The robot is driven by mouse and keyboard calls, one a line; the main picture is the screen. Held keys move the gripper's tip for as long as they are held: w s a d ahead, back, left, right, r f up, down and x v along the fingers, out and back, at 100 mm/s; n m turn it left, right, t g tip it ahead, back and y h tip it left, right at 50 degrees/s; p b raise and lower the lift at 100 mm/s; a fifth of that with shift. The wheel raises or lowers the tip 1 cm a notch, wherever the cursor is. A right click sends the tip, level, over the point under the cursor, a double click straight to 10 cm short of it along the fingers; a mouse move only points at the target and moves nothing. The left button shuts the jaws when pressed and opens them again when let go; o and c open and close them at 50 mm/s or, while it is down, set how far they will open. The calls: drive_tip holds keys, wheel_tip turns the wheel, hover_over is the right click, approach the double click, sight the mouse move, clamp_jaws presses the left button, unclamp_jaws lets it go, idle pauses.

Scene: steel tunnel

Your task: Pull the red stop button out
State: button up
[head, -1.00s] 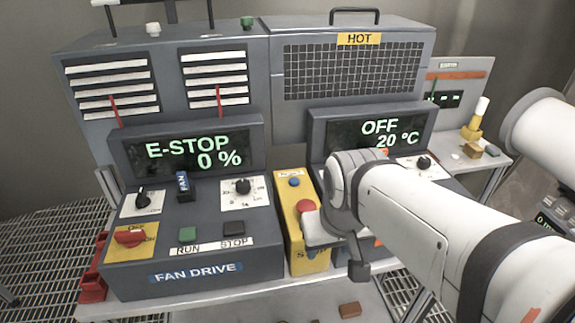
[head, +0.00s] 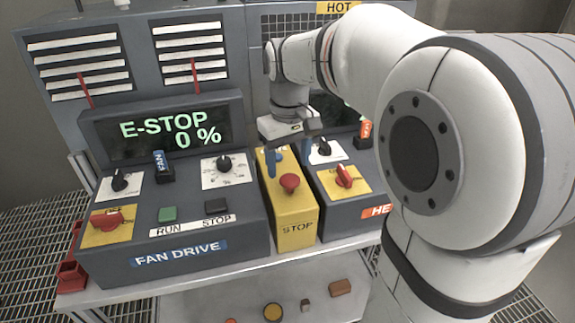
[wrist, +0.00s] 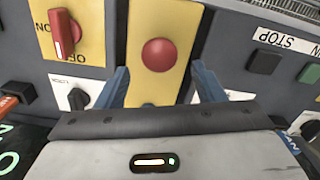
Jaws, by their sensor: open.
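The red stop button (head: 290,183) is a mushroom head on the yellow box marked STOP (head: 297,212), between the fan drive panel and the heater panel. In the wrist view the red button (wrist: 159,54) lies ahead, between and beyond the blue fingertips. My gripper (head: 289,158) is above the back part of the yellow box, pointing down. In the wrist view my gripper (wrist: 160,84) is open and empty, its fingers either side of the yellow box. It does not touch the button. The fan drive display (head: 168,132) reads E-STOP 0 %.
The fan drive panel (head: 180,257) is on the left, with a red rotary switch (head: 107,220), a green RUN button (head: 168,214) and a dark STOP button (head: 216,206). A red-handled switch (head: 344,175) is close on the right. Small loose parts lie on the lower shelf.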

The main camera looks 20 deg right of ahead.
drive_tip(key=shift+f, duration=1.5)
drive_tip(key=shift+c, duration=0.4)
clamp_jaws()
drive_tip(key=shift+r+p, duration=0.65)
drive_tip(key=shift+r, duration=0.3)
drive_tip(key=shift+w, duration=0.1)
drive_tip(key=shift+o, duration=0.4)
unclamp_jaws()
drive_tip(key=shift+f, duration=0.1)
